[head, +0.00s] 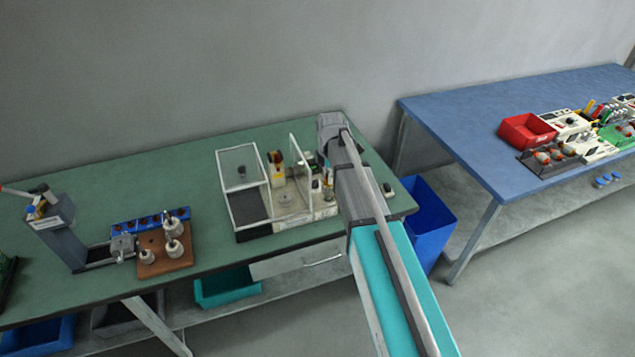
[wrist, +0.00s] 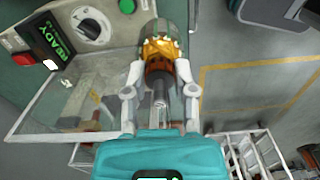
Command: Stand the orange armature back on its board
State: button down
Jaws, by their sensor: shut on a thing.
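The orange armature (wrist: 160,48) shows in the wrist view, with a dark collar and a metal shaft pointing toward my palm. My gripper (wrist: 160,80) is shut on it, one finger on each side. In the head view my arm hides the gripper and I cannot make out the orange armature. A brown board (head: 178,265) lies on the green bench left of the machine, with a few pale grey armatures (head: 173,248) standing on it.
The machine with clear guards (head: 238,168) stands beside my arm. Its READY display (wrist: 53,42) and knob (wrist: 90,25) show near my gripper. A blue rack (head: 150,222) lies behind the board; a grey press (head: 58,240) stands left. Bare green bench (head: 110,185) lies behind them.

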jog(key=w+d+f+b, duration=0.3)
jog(key=w+d+f, duration=0.1)
jog(key=d, duration=0.4)
jog(key=shift+w+d+b, duration=0.3)
jog(key=shift+w, duration=0.5)
jog(key=shift+f, duration=0.1)
jog(key=shift+f, duration=0.15)
jog(key=shift+f+b, duration=2)
jog(key=shift+b, duration=0.1)
jog(key=shift+f+b, duration=1.45)
jog(key=shift+c, duration=1.8)
grip_release()
